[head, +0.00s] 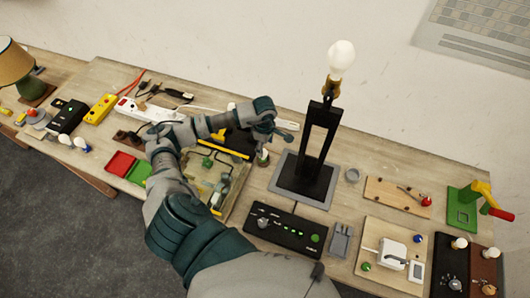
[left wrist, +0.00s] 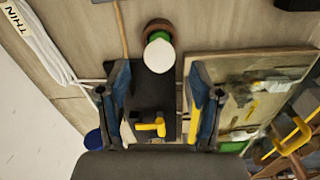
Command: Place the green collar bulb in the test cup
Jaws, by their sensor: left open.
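A white bulb with a green collar (left wrist: 158,53) sits upright in a small round brown holder (left wrist: 159,28) in the left wrist view. In the head view the bulb (head: 263,154) shows small, just below my left gripper. My left gripper (head: 284,130) is open and empty above the bench. In the left wrist view its two fingers (left wrist: 159,78) are on either side of the bulb's lower edge, apart from it. A small grey round cup (head: 352,175) stands right of the lamp stand; I cannot tell if it is the test cup. My right gripper is not in view.
A tall black lamp stand (head: 316,145) with a lit-looking bulb stands close right of my left gripper. A glass-topped tray (head: 218,185) lies under my left arm. A black control box (head: 285,228) is in front. Red and green bins (head: 121,163) lie left.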

